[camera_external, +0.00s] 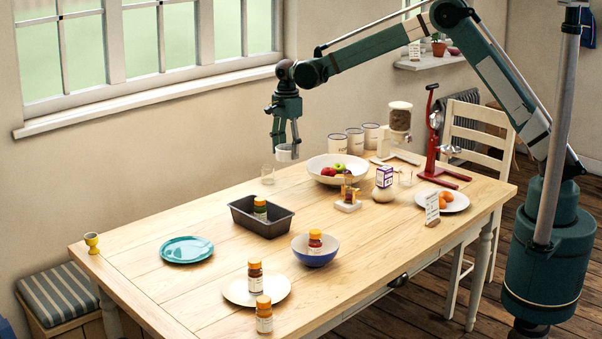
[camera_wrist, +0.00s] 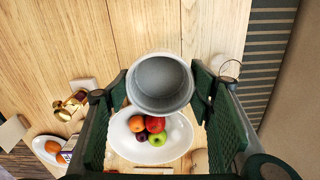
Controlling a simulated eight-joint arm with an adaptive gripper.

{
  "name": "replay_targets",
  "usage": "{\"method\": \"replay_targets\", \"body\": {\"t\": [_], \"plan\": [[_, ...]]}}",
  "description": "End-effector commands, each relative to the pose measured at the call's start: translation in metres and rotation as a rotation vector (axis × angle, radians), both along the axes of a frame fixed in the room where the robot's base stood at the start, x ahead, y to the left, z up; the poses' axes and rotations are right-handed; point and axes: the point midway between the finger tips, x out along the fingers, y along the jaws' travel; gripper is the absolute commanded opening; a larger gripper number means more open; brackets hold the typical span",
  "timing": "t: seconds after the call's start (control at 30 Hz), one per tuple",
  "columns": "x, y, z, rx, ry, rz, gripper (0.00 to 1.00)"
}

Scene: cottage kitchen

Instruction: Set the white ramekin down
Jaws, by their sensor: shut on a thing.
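The white ramekin (camera_external: 285,152) is held in the air between the fingers of my gripper (camera_external: 285,146), above the far side of the wooden table (camera_external: 190,226). In the wrist view the ramekin (camera_wrist: 160,84) is seen from above, with its grey inside empty. The fingers of my gripper (camera_wrist: 160,92) are shut on its sides. The ramekin is clear of the table top and looks upright.
A drinking glass (camera_external: 268,174) stands close below the ramekin. A white fruit bowl (camera_external: 318,168) is to its right, and a dark loaf tin (camera_external: 285,226) with a jar in it is nearer. A teal plate (camera_external: 187,250) is at left. Bare wood lies between plate and glass.

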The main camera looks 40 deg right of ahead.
Motion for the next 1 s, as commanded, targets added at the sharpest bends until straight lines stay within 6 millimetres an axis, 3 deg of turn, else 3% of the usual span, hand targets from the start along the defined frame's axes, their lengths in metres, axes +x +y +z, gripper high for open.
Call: {"method": "replay_targets", "body": {"t": [0.37, 1.0], "plan": [[-0.039, -0.024, 0.005, 0.000, 0.000, 0.012, 0.37], [-0.162, -0.087, 0.016, 0.000, 0.000, 0.048, 0.37]]}}
